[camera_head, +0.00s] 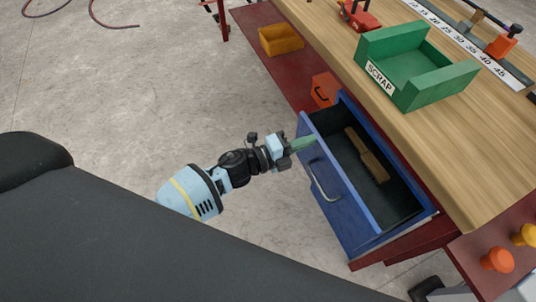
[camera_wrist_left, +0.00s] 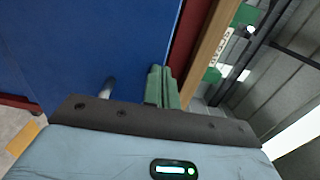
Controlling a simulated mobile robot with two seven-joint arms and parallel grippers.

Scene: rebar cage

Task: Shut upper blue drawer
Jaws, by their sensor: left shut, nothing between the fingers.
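The upper blue drawer (camera_head: 345,200) stands pulled out from under the wooden workbench in the head view, with a brown wooden-handled brush (camera_head: 367,156) lying inside. Its curved metal handle (camera_head: 322,182) is on the front face. My left gripper (camera_head: 303,144) is shut and empty, its green fingertips at the top far corner of the drawer front. I cannot tell whether they touch it. In the left wrist view the green fingers (camera_wrist_left: 163,87) are together, in front of the blue drawer face (camera_wrist_left: 90,45). My right gripper is not in view.
A green scrap tray (camera_head: 410,68) stands on the wooden benchtop (camera_head: 335,45). A yellow bin (camera_head: 281,40) sits on the red lower shelf (camera_head: 262,62). Orange and yellow knobs are at the lower right.

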